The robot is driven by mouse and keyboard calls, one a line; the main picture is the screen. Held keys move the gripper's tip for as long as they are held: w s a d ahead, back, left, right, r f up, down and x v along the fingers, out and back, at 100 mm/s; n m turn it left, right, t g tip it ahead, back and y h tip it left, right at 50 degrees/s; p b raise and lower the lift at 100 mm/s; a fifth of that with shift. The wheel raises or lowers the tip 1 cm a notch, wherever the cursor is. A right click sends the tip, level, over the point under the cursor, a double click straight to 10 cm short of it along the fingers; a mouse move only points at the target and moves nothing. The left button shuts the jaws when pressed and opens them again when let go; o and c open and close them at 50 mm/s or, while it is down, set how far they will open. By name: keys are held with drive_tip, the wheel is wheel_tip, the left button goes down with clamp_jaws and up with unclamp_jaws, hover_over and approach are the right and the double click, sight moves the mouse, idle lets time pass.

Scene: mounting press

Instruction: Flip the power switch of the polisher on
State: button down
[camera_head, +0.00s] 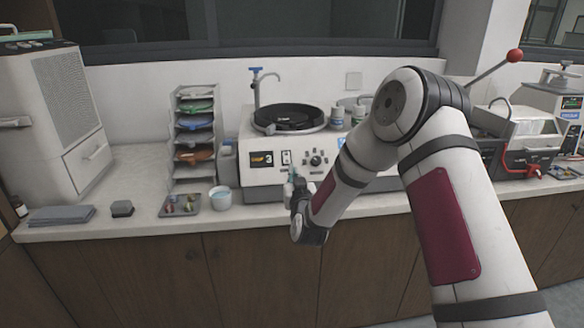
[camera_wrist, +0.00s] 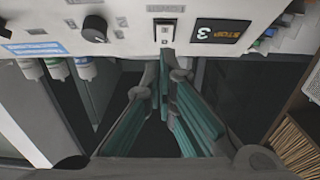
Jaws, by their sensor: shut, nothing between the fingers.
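The polisher (camera_head: 262,178) is a white machine with a black round platen (camera_head: 290,118) on the counter. Its front panel carries a power switch (camera_head: 286,157) between a black display marked 3 (camera_head: 262,160) and a black knob (camera_head: 316,160). In the wrist view the panel appears upside down, with the switch (camera_wrist: 165,32) at the top centre. My gripper (camera_head: 294,176) is shut and empty, just in front of the panel and below the switch. In the wrist view its fingertips (camera_wrist: 165,56) are at the switch's near edge; I cannot tell if they touch it, or the switch's position.
A rack of coloured discs (camera_head: 195,130), a small tray (camera_head: 180,206) and a white cup (camera_head: 220,197) stand left of the polisher. Bottles (camera_head: 337,117) stand behind it. Another machine with a red-knobbed lever (camera_head: 515,56) is at right.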

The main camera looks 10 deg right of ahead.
drive_tip(key=s, duration=0.2)
drive_tip(key=s+f, duration=0.1)
drive_tip(key=s, duration=0.1)
drive_tip(key=shift+s+f, duration=0.15)
drive_tip(key=shift+s, duration=0.25)
drive_tip(key=s+d+r+n+g+y, duration=0.1)
drive_tip(key=s+d+r+n+g, duration=0.1)
drive_tip(key=s+r+g, duration=0.8)
drive_tip(key=s+d+r+g, duration=0.1)
drive_tip(key=s+d, duration=0.1)
drive_tip(key=s, duration=1)
drive_tip(key=s+d+r+m+g, duration=0.1)
drive_tip(key=s+d+r, duration=0.1)
drive_tip(key=s, duration=1)
drive_tip(key=s+d+r+m+g+h, duration=0.1)
drive_tip(key=s+d+g, duration=0.1)
drive_tip(key=s, duration=0.9)
drive_tip(key=shift+s+r, duration=0.25)
drive_tip(key=shift+s, duration=0.15)
